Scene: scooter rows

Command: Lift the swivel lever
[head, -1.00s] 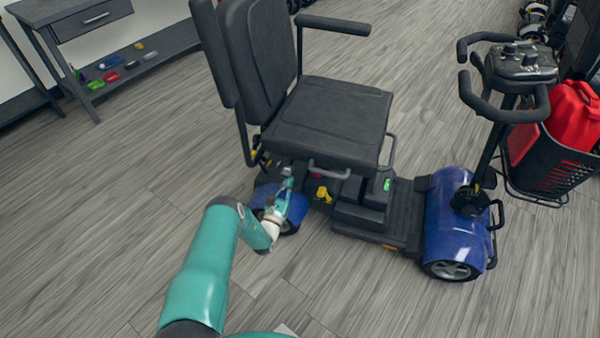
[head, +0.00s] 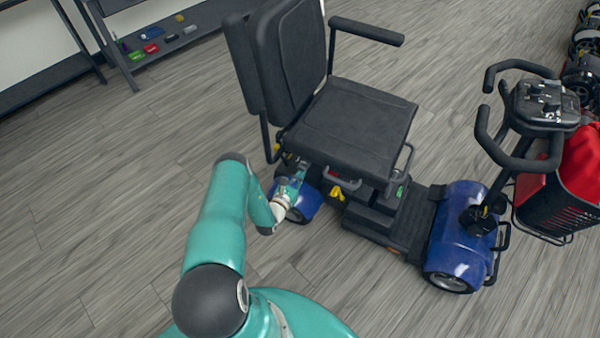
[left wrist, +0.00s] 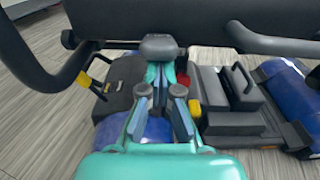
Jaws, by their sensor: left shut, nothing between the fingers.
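The mobility scooter's black seat (head: 358,120) stands above its blue and black base. In the left wrist view, a dark grey rounded paddle (left wrist: 159,47) sticks out below the seat edge; it looks like the swivel lever, though I cannot be sure. My left gripper (left wrist: 160,78) is shut and empty, its tips just below the paddle in the picture; I cannot tell whether they touch. In the head view my left gripper (head: 298,172) reaches under the seat's near rear corner, and the paddle cannot be made out there. My right gripper is not in view.
A yellow part (head: 337,193) sits on the base beside the gripper, below a grey loop handle (head: 342,180). The blue rear cover (head: 308,205) is close under the gripper. The tiller (head: 520,120) and a red-filled basket (head: 558,195) stand right. The floor at left is clear.

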